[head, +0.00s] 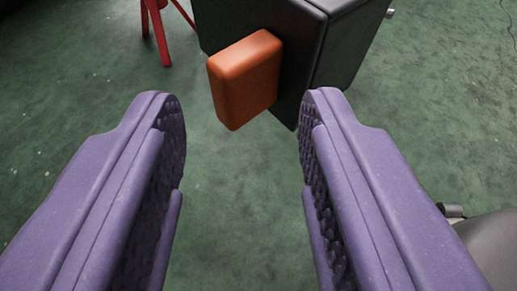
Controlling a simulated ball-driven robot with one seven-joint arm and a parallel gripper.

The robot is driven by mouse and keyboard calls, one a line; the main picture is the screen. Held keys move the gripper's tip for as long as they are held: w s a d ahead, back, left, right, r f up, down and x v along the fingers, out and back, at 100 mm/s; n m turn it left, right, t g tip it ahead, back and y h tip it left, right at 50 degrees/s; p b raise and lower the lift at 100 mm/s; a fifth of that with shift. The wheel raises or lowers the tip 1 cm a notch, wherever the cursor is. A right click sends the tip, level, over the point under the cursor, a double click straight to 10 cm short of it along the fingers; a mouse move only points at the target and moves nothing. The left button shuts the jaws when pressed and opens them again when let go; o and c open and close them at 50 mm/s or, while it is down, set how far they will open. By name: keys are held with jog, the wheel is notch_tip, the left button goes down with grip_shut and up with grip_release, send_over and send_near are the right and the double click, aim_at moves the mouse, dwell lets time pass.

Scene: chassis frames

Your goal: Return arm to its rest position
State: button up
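My gripper (243,115) reaches up from the bottom of the head view. Its two purple fingers with bumpy inner pads stand wide apart. The rest of my arm is not visible in this view.
Beyond the fingertips is a dark grey box-like body (335,45) with an orange block (245,80) against its near face. Red legs (158,30) stand at the upper left. A grey rounded shape (490,245) shows at the lower right. The green floor (70,110) is clear on the left.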

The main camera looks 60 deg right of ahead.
jog(key=shift+s+a+r, duration=0.25)
jog(key=shift+s+a, duration=0.75)
jog(key=shift+s, duration=0.1)
jog(key=shift+r+p, duration=0.15)
jog(key=shift+p, duration=0.15)
